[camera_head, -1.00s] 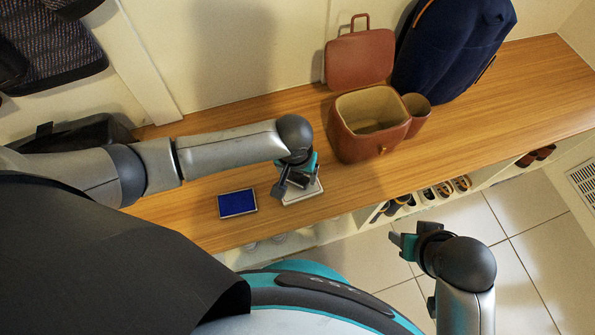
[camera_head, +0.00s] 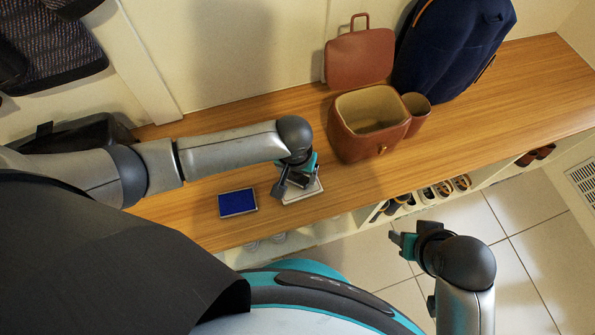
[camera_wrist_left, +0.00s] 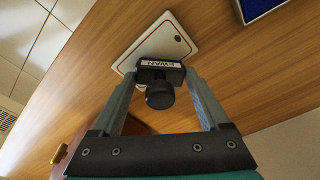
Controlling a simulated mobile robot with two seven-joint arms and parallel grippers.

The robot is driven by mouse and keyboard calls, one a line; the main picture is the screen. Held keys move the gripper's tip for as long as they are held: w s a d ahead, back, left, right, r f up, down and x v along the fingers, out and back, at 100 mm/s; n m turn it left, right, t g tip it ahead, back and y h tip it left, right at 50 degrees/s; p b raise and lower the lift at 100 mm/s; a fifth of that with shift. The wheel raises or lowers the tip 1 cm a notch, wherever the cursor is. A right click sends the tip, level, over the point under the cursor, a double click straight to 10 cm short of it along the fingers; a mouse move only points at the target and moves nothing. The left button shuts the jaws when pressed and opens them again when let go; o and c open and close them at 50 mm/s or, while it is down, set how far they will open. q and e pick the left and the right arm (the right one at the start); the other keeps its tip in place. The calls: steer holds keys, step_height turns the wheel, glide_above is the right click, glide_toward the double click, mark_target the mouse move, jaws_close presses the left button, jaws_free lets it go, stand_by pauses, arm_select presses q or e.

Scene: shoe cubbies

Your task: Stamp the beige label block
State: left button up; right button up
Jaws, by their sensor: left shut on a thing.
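The beige label block (camera_head: 312,193) is a pale flat plate on the wooden bench. In the left wrist view its top (camera_wrist_left: 167,40) shows a thin red border and a small dark dot near one corner. My left gripper (camera_head: 294,180) is over the block and shut on a dark stamp (camera_wrist_left: 160,92) with a round black knob and a white name strip. The stamp overlaps the block's near edge in the wrist view; I cannot tell whether they touch. My right gripper (camera_head: 403,243) is empty over the floor, away from the bench; its jaw opening is unclear.
A blue ink pad (camera_head: 238,203) lies left of the block. A brown open-lidded case (camera_head: 362,145) stands behind and right, beside a navy bag (camera_head: 450,45). Shoes sit in cubbies below the bench front. The bench's right part is clear.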

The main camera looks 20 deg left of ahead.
arm_select(q)
steer(key=shift+s+f+p, duration=0.15)
steer(key=shift+p, duration=0.15)
arm_select(e)
steer(key=shift+r, duration=0.3)
stand_by(1.0)
arm_select(q)
steer(key=shift+r+p, duration=0.4)
steer(key=shift+p, duration=0.1)
steer(key=shift+r+p, duration=0.65)
steer(key=shift+p, duration=0.15)
steer(key=shift+r+p, duration=1)
steer(key=shift+p, duration=0.2)
steer(key=shift+r+p, duration=0.5)
steer(key=shift+p, duration=0.15)
steer(key=shift+r+p, duration=0.35)
steer(key=shift+p, duration=0.1)
steer(key=shift+r+p, duration=0.7)
steer(key=shift+p, duration=0.2)
arm_select(e)
steer(key=s+d+f+g, duration=0.1)
steer(key=s+f, duration=0.3)
steer(key=f, duration=0.4)
steer(key=s+d+f, duration=0.3)
steer(key=s+f, duration=0.1)
steer(key=f, duration=0.5)
steer(key=shift+s+d+f+g+h, duration=0.2)
steer(key=shift+s+d+g+h, duration=0.1)
steer(key=shift+g, duration=0.1)
